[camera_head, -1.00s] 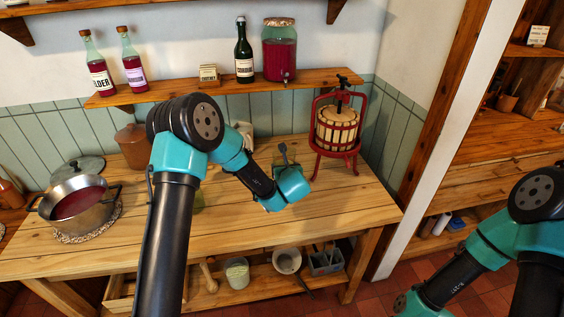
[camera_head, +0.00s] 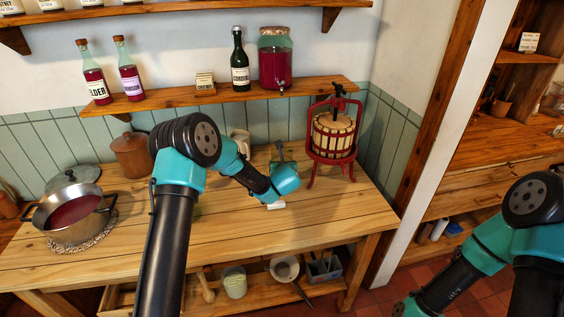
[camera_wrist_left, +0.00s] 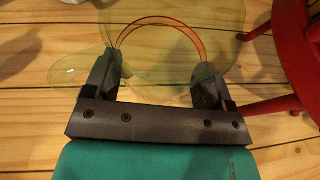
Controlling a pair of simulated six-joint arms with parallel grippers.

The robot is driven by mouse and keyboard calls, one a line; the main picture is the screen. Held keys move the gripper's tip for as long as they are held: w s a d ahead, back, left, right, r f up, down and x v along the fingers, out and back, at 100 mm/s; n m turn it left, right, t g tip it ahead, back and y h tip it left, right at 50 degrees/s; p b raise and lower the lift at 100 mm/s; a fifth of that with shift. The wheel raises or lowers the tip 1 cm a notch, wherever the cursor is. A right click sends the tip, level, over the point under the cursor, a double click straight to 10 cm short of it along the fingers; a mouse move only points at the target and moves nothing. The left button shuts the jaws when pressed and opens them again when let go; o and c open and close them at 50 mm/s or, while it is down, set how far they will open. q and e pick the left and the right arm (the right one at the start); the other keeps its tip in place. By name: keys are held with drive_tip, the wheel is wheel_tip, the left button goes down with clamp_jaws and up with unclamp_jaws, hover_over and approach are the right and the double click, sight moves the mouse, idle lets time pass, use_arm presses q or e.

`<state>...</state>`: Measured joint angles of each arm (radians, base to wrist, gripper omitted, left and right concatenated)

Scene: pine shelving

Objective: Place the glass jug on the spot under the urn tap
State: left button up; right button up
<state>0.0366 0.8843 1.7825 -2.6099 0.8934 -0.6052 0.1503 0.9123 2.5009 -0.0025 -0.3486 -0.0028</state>
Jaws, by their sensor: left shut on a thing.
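The clear, faintly yellow-green glass jug (camera_wrist_left: 232,40) is between the fingers of my left gripper (camera_wrist_left: 162,62), which is shut on it, above the pine table. A red ring shows within the jug's outline; I cannot tell whether it belongs to the jug or lies beyond it. In the head view my left wrist hides the jug. The urn (camera_head: 276,62), a glass jar of red liquid, stands on the wall shelf, its tap (camera_head: 282,88) low on its front. My left gripper is below the urn, left of the fruit press. The spot itself is not clearly visible. My right gripper is out of view.
The red-framed fruit press (camera_head: 333,135) stands close by; its red leg (camera_wrist_left: 295,45) shows in the wrist view. A pot of red liquid (camera_head: 72,215) stands at the left. Bottles (camera_head: 240,62) line the shelf (camera_head: 200,97). The table (camera_head: 230,240) is clear in front.

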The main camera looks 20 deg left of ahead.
use_arm(q)
drive_tip(key=w, duration=0.3)
drive_tip(key=w+a, duration=0.1)
drive_tip(key=w, duration=0.1)
drive_tip(key=w+a, duration=0.1)
drive_tip(key=w, duration=0.2)
drive_tip(key=shift+w+a+f, duration=0.15)
drive_tip(key=shift+w+f, duration=0.2)
drive_tip(key=shift+w+a, duration=0.1)
drive_tip(key=shift+w, duration=0.15)
drive_tip(key=shift+f, duration=1.8)
drive_tip(key=shift+f, duration=0.1)
drive_tip(key=o, duration=1)
drive_tip(key=shift+o, duration=0.2)
